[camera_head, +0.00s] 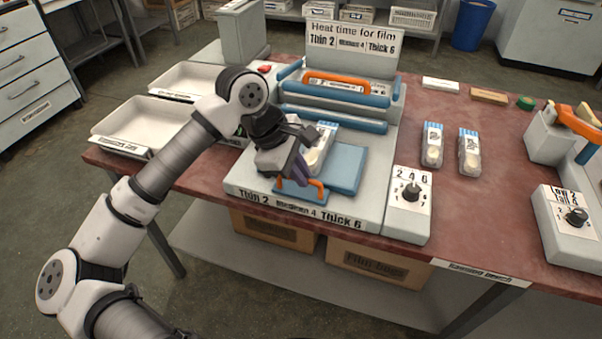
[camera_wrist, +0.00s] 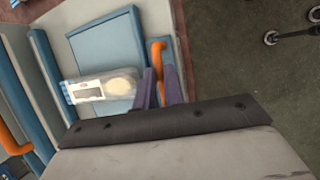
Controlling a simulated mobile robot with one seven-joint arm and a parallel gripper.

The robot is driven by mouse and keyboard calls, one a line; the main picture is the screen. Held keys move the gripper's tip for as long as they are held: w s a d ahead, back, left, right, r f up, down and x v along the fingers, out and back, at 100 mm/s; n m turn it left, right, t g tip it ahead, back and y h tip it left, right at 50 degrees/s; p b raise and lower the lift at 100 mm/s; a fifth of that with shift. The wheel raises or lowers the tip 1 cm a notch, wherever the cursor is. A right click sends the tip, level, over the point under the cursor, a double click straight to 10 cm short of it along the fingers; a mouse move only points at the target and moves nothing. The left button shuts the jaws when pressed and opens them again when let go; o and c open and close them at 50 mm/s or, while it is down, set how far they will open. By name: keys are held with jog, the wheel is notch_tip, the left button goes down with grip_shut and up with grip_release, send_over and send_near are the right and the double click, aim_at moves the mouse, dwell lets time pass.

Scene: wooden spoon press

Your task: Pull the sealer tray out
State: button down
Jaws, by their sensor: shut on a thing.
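The sealer (camera_head: 230,186) is a pale machine on the red bench, with a blue tray (camera_head: 347,168) at its front. A clear packet with a blue-striped end (camera_head: 318,149) lies on the tray; it also shows in the wrist view (camera_wrist: 100,88). The tray's orange handle (camera_head: 318,188) stands at the front edge and shows in the wrist view (camera_wrist: 157,52). My gripper (camera_head: 298,182) is at this handle, with its purple fingers (camera_wrist: 160,86) shut on it. The fingers hide part of the handle.
The sealer's upper part has an orange bar (camera_head: 337,82) behind the tray. A dial box (camera_head: 410,205) stands right of the sealer. Two packets (camera_head: 432,145) lie farther right. White trays (camera_head: 147,122) sit at the left. Floor lies open before the bench.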

jog(key=shift+s, duration=0.2)
jog(key=c, duration=1.5)
grip_release()
jog(key=shift+s+a, duration=0.1)
jog(key=shift+a, duration=0.05)
jog(key=b+v, duration=0.2)
jog(key=v, duration=1.1)
jog(key=shift+r, duration=0.4)
